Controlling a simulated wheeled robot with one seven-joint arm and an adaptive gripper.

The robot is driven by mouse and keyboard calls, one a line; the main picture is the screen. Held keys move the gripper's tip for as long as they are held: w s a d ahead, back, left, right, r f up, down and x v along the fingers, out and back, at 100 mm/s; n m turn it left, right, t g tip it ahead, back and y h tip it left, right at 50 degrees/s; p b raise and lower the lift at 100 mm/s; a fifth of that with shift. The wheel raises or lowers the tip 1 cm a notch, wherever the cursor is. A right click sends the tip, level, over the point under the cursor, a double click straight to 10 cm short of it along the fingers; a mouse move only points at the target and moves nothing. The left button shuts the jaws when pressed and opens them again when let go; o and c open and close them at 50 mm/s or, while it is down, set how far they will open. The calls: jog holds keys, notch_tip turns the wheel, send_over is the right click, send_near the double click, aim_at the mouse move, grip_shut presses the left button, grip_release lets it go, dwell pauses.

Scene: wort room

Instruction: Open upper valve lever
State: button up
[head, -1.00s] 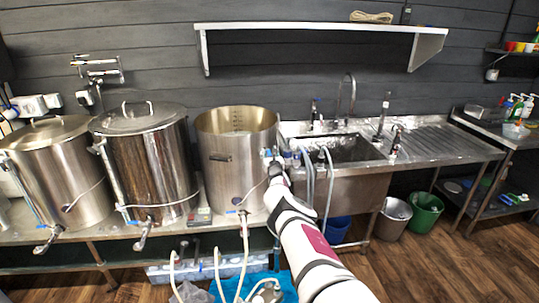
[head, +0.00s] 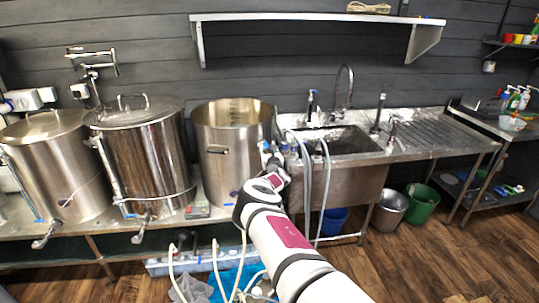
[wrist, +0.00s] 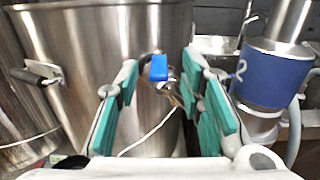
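A blue valve lever (wrist: 159,67) stands on a metal valve at the side of the open steel kettle (wrist: 90,40). My gripper (wrist: 161,75) is open, and its two teal-padded fingers are on either side of the lever, with visible gaps. The lever looks to be between or just beyond the fingertips; I cannot tell the exact depth. In the head view my gripper (head: 268,152) is at the right side of the open kettle (head: 233,118), and the lever is too small to make out there. My arm hides the kettle's lower right front.
A blue cylinder marked 2 (wrist: 270,75) is close to the right finger. Grey hoses (head: 306,180) hang beside the sink (head: 345,145), right of my gripper. Two lidded kettles (head: 145,150) stand to the left. Pale hoses (head: 215,265) hang below the bench.

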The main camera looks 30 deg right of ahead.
jog(key=shift+v, duration=2)
